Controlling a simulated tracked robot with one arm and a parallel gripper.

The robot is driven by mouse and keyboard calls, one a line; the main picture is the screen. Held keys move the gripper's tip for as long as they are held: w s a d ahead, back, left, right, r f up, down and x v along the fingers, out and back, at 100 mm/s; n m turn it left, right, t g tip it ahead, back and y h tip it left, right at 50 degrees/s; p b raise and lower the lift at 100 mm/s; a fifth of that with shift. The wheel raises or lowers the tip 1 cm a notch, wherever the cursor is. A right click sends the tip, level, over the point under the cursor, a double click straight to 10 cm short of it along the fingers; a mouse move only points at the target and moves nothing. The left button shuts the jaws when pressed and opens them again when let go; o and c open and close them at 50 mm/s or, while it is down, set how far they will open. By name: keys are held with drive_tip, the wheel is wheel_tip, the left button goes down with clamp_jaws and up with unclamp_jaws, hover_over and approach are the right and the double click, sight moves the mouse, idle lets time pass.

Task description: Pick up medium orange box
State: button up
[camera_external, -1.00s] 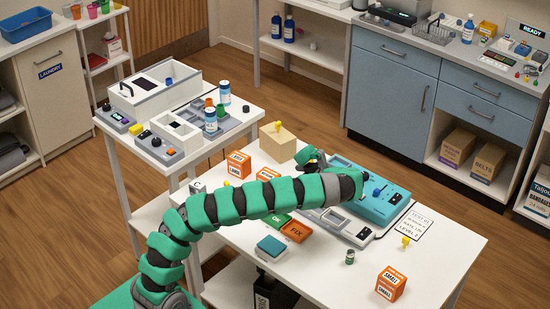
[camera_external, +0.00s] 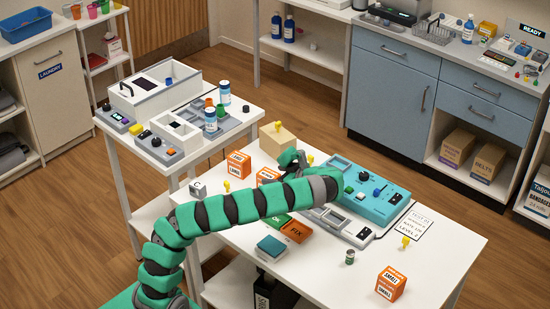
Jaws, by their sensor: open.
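Three orange-and-white boxes are on the white table. One box (camera_external: 239,164) stands at the back left, and its label seems to read LARGE. A second box (camera_external: 268,176) is just right of it, its lower part hidden behind my arm; its label is too small to read. A third box (camera_external: 391,283), labelled SMALL, stands at the front right. My gripper (camera_external: 289,158) is open, right of and slightly behind the second box and apart from it as far as I can see. Its fingers are small and partly hidden by the wrist.
A tan block (camera_external: 277,139) with a yellow piece on top stands behind my gripper. A teal device (camera_external: 375,200) with knobs lies to the right. Green and orange tiles (camera_external: 297,231) and a teal block (camera_external: 271,246) lie in front of my arm. The front right tabletop is mostly clear.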

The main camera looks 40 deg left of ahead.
drive_tip(key=shift+x, duration=1.2)
drive_tip(key=c, duration=1.1)
drive_tip(key=shift+o, duration=0.2)
drive_tip(key=shift+r, duration=0.1)
